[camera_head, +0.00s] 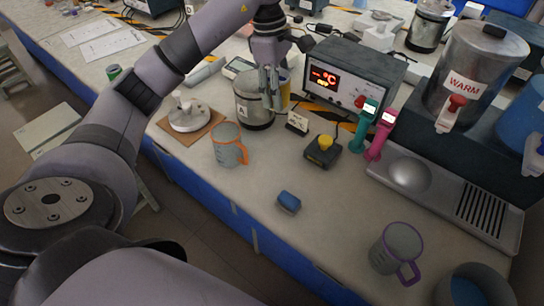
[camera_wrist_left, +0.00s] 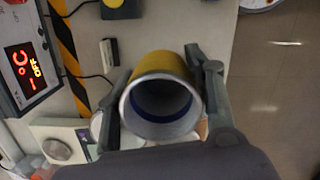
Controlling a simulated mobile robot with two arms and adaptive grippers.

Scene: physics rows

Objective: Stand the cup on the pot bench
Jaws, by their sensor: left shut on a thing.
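My left gripper (camera_head: 270,88) is shut on a yellow cup (camera_head: 285,92), which shows partly behind the fingers in the head view. In the left wrist view the yellow cup (camera_wrist_left: 165,68) sits between the two fingers (camera_wrist_left: 160,100), its grey rim and open mouth facing the camera. Its inside looks empty with a dark blue band. In the head view the gripper and cup are next to a metal pot (camera_head: 252,108) on the pale bench (camera_head: 335,185). I cannot tell whether the cup touches the bench. My right gripper is not in view.
A grey cup with orange handle (camera_head: 227,148) and one with purple handle (camera_head: 396,246) stand on the bench. A control box (camera_head: 345,80), small sign (camera_head: 297,122), yellow-knobbed box (camera_head: 322,151) and WARM urn (camera_head: 470,75) surround the area. The bench around the blue block (camera_head: 288,202) is mostly clear.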

